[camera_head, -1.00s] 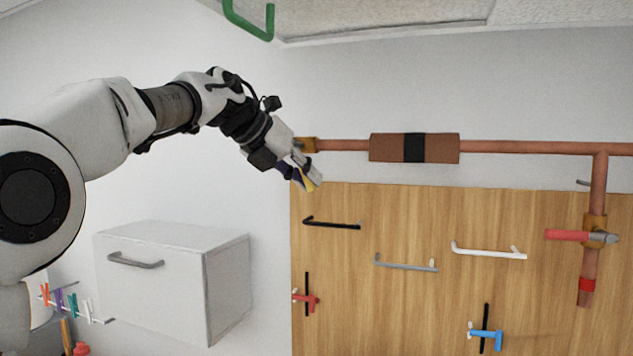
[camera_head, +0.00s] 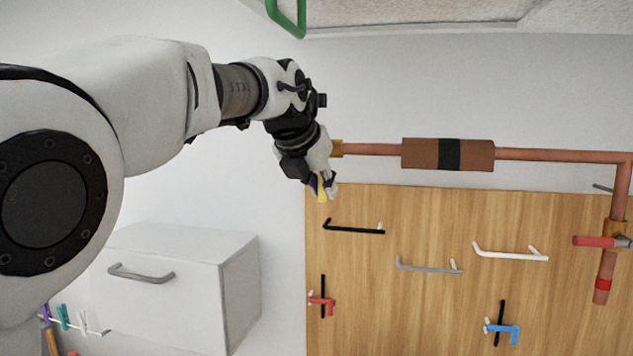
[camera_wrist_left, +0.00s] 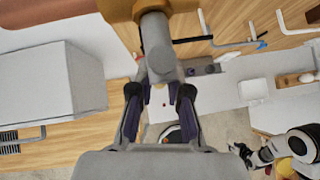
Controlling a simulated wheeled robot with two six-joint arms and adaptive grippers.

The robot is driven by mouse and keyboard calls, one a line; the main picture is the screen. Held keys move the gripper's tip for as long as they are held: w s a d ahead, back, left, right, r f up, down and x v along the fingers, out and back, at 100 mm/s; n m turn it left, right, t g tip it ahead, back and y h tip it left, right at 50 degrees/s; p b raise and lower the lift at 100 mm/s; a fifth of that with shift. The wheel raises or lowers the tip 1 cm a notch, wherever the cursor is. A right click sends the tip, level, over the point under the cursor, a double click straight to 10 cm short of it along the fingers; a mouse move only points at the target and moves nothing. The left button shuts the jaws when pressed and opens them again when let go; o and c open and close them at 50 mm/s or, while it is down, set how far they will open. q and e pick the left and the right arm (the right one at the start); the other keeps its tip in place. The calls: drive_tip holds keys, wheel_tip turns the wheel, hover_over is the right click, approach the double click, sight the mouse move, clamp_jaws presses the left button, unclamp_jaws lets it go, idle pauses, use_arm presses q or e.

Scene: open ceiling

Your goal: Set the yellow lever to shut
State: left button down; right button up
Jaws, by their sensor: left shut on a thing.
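The yellow lever (camera_head: 322,191) hangs below the brass valve (camera_head: 336,148) at the left end of the copper pipe (camera_head: 373,149) in the head view. It points mostly downward, and my gripper hides part of it. My left gripper (camera_head: 325,188) is shut on the yellow lever. In the left wrist view its purple-padded fingers (camera_wrist_left: 160,112) flank a grey valve part (camera_wrist_left: 157,45), and only a small yellow spot shows between them. A white and black arm at the lower right of the wrist view seems to be my right one; its jaws are too small to judge.
A red-handled valve (camera_head: 597,241) is on the pipe's right branch. The wooden panel (camera_head: 400,310) below carries several bar handles and small red and blue levers. A white cabinet (camera_head: 160,300) juts out at lower left. A green hook (camera_head: 290,20) hangs above.

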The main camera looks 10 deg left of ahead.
sight(320, 184)
use_arm(q)
drive_tip(key=shift+f, duration=0.4)
drive_tip(key=c, duration=1.1)
unclamp_jaws()
drive_tip(key=shift+w+a, duration=0.1)
drive_tip(key=shift+w, duration=0.15)
drive_tip(key=v, duration=0.7)
drive_tip(key=shift+s+r, duration=0.2)
drive_tip(key=shift+s, duration=0.05)
drive_tip(key=shift+w+f, duration=0.1)
drive_tip(key=shift+w, duration=0.05)
